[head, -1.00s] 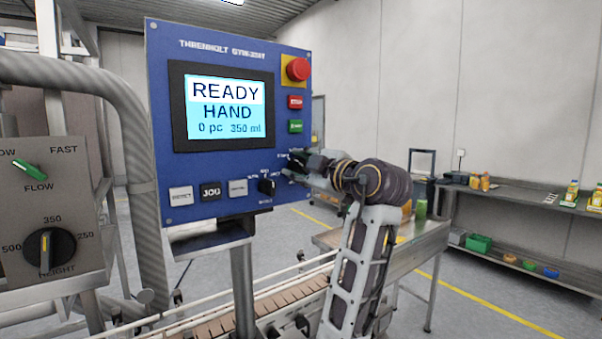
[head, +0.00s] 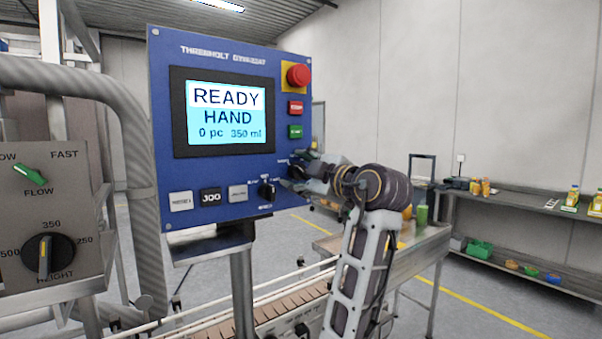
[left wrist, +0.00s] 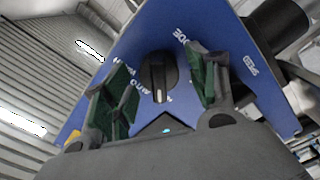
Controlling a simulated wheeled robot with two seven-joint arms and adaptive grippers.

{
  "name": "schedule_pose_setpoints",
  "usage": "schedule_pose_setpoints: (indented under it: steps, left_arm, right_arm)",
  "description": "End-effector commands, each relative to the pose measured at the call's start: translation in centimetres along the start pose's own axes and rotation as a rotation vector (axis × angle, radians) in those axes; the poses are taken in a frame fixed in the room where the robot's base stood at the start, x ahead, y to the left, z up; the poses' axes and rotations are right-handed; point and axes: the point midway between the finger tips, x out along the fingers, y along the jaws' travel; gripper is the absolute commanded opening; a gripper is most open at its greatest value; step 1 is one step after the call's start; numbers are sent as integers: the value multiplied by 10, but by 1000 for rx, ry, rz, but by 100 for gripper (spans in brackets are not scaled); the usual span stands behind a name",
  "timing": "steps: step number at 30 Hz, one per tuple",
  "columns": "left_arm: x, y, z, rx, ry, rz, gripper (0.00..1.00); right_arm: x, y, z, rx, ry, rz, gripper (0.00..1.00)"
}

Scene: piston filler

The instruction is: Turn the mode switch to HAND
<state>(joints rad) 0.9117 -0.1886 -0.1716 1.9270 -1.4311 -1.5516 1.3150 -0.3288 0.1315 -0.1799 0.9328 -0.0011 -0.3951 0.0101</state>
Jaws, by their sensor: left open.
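The mode switch (head: 267,190) is a black knob low on the right of the blue control panel (head: 225,60). In the left wrist view the mode switch (left wrist: 158,76) has a pale pointer line and printed labels around it, AUTO and MODE among them. The panel's screen (head: 228,113) reads READY, HAND, 0 pc, 350 ml. My left gripper (head: 297,172) is at the panel's right edge, open. In its wrist view, the green-padded fingers (left wrist: 160,90) stand on either side of the knob; I cannot tell if they touch it. My right gripper is not in view.
A red emergency button (head: 298,75) and red and green buttons line the panel's right side. The JOG button (head: 210,197) sits left of the switch. A conveyor (head: 290,308) runs below. A flow and height panel (head: 45,215) stands left.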

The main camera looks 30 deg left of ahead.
Motion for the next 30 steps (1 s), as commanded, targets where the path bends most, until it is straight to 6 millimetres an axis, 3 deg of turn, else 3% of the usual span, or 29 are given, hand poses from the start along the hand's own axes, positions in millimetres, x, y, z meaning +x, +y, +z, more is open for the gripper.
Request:
schedule_pose_setpoints:
  steps: [11, 30]
  left_arm:
    - [-14, 0, 1, 1, -2, 0, 58]
    - [-101, 0, 1, 0, -2, 1, 58]
  right_arm:
    - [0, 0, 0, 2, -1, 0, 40]
    - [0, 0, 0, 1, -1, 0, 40]
